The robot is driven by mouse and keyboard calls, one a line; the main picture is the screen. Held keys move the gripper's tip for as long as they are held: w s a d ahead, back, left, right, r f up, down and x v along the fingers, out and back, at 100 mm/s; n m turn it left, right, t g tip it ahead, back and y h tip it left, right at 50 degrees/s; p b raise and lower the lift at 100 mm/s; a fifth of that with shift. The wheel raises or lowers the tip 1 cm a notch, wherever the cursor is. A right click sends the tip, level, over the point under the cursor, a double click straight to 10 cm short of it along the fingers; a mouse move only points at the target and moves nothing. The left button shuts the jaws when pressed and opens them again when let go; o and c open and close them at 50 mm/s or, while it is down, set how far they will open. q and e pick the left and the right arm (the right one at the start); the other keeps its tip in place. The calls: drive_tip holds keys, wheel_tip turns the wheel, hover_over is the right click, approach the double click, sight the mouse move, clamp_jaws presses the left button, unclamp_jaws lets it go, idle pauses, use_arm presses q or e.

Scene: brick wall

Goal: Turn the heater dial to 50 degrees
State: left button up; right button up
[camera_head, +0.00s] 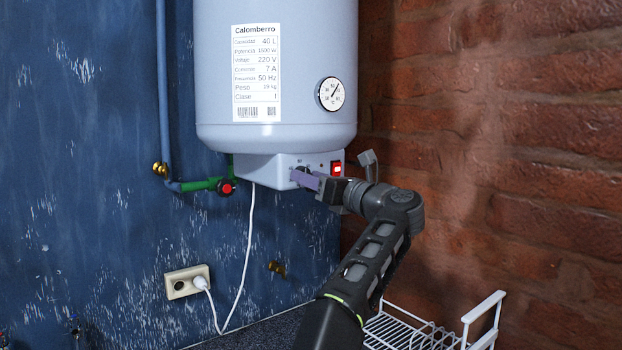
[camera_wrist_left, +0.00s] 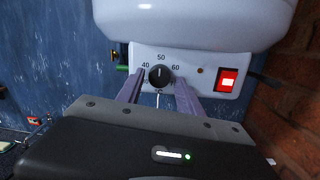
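The heater dial (camera_wrist_left: 153,79) is a round black knob on the pale control panel, with marks 40, 50 and 60 around it. Its white pointer line looks upward, close to the 50 mark. My left gripper (camera_wrist_left: 159,79) has its two purple fingers on either side of the dial, open, with a small gap showing at each side. Whether a finger touches the knob is hard to tell. In the head view my left gripper (camera_head: 300,178) is at the heater's underside panel and covers most of the dial. My right gripper is not in view.
The heater tank (camera_head: 220,90) hangs above, with a round thermometer (camera_head: 331,94). A lit red switch (camera_wrist_left: 228,80) sits right of the dial. A brick wall (camera_head: 500,130) stands close at the right. A white cable (camera_head: 248,240), wall socket (camera_head: 187,282) and wire rack (camera_head: 400,332) are below.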

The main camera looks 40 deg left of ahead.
use_arm(q)
drive_tip(key=shift+o, duration=0.6)
drive_tip(key=shift+r, duration=0.1)
drive_tip(key=r+b+v, duration=0.1)
drive_tip(key=b+v, duration=0.3)
drive_tip(key=v, duration=0.3)
drive_tip(key=shift+d+f, duration=0.4)
drive_tip(key=shift+f, duration=0.1)
drive_tip(key=shift+s, duration=0.1)
